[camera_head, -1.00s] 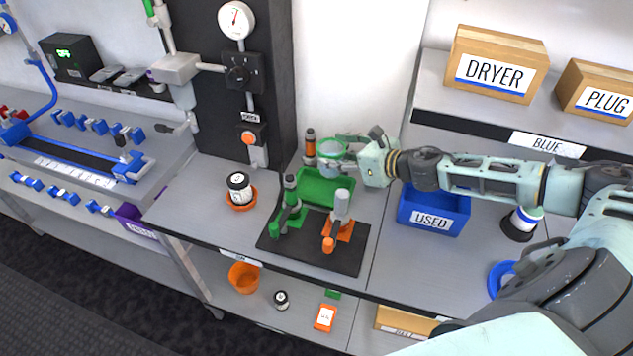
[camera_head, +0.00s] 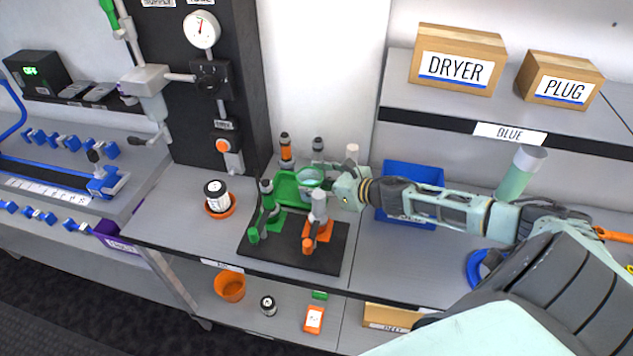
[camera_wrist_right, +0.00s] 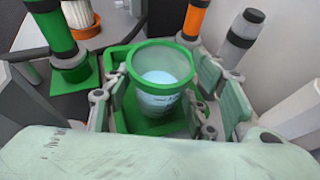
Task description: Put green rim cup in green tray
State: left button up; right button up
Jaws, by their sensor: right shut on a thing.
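The green rim cup (camera_wrist_right: 162,85) is translucent with a pale bottom. My right gripper (camera_wrist_right: 160,103) is shut on it, with fingers on both sides, in the right wrist view. In the head view the cup (camera_head: 309,178) is at the tip of my right gripper (camera_head: 322,183), over the right part of the green tray (camera_head: 287,190). In the wrist view the tray (camera_wrist_right: 120,56) shows around and below the cup. I cannot tell whether the cup's bottom touches the tray floor. My left gripper is not in view.
Green and orange stands (camera_head: 267,208) are on the black mat (camera_head: 290,250) in front of the tray. Dark-capped bottles (camera_head: 286,150) stand behind it. A blue bin (camera_head: 405,170) is to the right, partly behind my arm. A jar (camera_head: 216,195) sits on an orange dish at left.

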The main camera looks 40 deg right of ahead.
jog(key=o, duration=1)
jog(key=shift+c, duration=0.2)
jog(key=shift+r, duration=0.15)
jog(key=shift+s+d, duration=0.25)
jog(key=shift+s, duration=0.35)
jog(key=b+v, duration=0.1)
jog(key=v, duration=0.9)
jog(key=shift+s+r+p, duration=0.25)
jog(key=shift+s+p, duration=0.05)
jog(key=shift+s, duration=0.05)
jog(key=shift+a+f, duration=0.1)
